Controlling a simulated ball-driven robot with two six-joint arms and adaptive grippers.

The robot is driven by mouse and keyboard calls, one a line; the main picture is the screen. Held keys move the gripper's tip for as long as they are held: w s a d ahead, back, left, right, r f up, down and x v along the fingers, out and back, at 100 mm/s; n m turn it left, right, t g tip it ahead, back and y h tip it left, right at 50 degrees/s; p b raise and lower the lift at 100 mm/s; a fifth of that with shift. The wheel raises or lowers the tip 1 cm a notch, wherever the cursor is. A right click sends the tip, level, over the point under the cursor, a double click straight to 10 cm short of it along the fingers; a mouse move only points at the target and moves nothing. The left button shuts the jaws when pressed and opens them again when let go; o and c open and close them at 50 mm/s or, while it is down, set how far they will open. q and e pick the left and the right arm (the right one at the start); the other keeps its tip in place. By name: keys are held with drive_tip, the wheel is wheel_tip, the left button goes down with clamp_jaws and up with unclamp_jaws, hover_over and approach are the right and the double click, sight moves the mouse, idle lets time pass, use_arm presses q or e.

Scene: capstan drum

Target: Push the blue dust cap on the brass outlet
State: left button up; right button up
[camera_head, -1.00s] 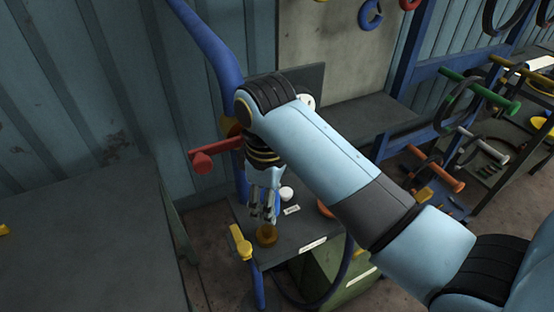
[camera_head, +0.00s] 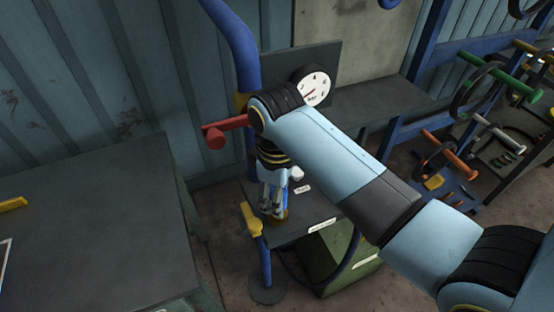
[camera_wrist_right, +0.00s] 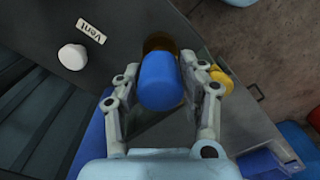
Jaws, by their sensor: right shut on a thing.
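The blue dust cap (camera_wrist_right: 160,82) is between the fingers of my right gripper (camera_wrist_right: 166,78), which is shut on it. Behind the cap in the right wrist view, part of the round brass outlet (camera_wrist_right: 157,44) shows; the cap hides the rest. In the head view my right gripper (camera_head: 273,207) points down at the brass outlet (camera_head: 281,215), with its fingertips right at it. I cannot tell whether the cap touches the outlet or sits on it. My left gripper is not in view.
A yellow lever (camera_head: 250,219) stands close by the outlet. A white knob (camera_wrist_right: 72,57) and a "Vent" label (camera_wrist_right: 91,31) are on the dark panel. A red handle (camera_head: 225,130) and a gauge (camera_head: 316,86) are near my right arm. A dark bench (camera_head: 90,230) is at left.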

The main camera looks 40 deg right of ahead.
drive_tip(key=shift+f, duration=1.1)
drive_tip(key=shift+f, duration=0.4)
